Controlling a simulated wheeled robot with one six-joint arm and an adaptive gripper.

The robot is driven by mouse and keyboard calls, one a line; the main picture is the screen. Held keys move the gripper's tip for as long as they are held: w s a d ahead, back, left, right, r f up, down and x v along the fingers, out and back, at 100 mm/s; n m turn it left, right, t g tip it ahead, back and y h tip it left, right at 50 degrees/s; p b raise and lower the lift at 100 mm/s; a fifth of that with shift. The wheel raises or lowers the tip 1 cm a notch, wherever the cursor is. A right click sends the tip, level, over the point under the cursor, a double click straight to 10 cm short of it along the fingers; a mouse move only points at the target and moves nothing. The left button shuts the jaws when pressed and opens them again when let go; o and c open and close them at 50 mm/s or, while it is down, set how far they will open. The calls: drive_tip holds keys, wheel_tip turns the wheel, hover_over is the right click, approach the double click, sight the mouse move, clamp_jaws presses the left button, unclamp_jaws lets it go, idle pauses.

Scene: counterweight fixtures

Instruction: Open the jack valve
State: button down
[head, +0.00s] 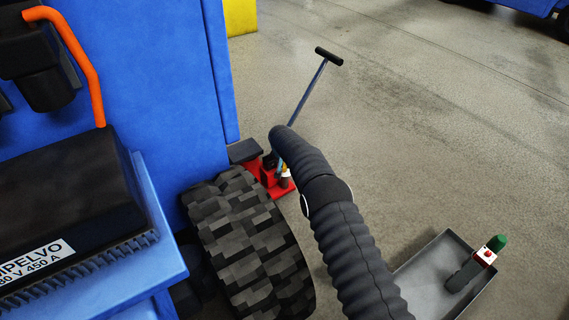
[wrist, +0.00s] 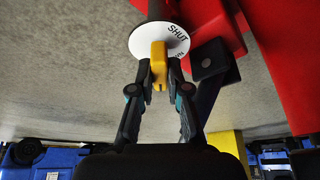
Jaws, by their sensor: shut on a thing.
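The red jack (head: 268,178) stands on the floor beside the blue machine, with its long T-handle (head: 308,92) leaning up and to the right. In the wrist view, the jack's red body (wrist: 284,60) fills the upper right. The valve's yellow knob (wrist: 158,52) sits at a round white dial (wrist: 150,41) that reads "SHUT"; a second label is partly cut off by the angle. My gripper (wrist: 160,76) has its two fingers closed on the yellow knob from both sides. In the head view my dark sleeved arm reaches to the jack and mostly hides the gripper.
The blue machine (head: 150,90) and its chequered dark track or wheel (head: 250,240) stand close to the left of the jack. A grey tray (head: 425,262) with a green-ended tool (head: 478,265) lies at lower right.

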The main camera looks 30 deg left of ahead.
drive_tip(key=shift+d+n+g+y, duration=0.1)
drive_tip(key=shift+n+g+y, duration=0.3)
drive_tip(key=shift+n, duration=1.2)
drive_tip(key=c, duration=1.1)
unclamp_jaws()
drive_tip(key=shift+c, duration=0.2)
drive_tip(key=shift+s+r, duration=0.1)
drive_tip(key=shift+r, duration=0.5)
drive_tip(key=v, duration=1)
drive_tip(key=shift+s+d+r, duration=0.25)
drive_tip(key=shift+s+d, duration=0.05)
drive_tip(key=shift+d, duration=0.05)
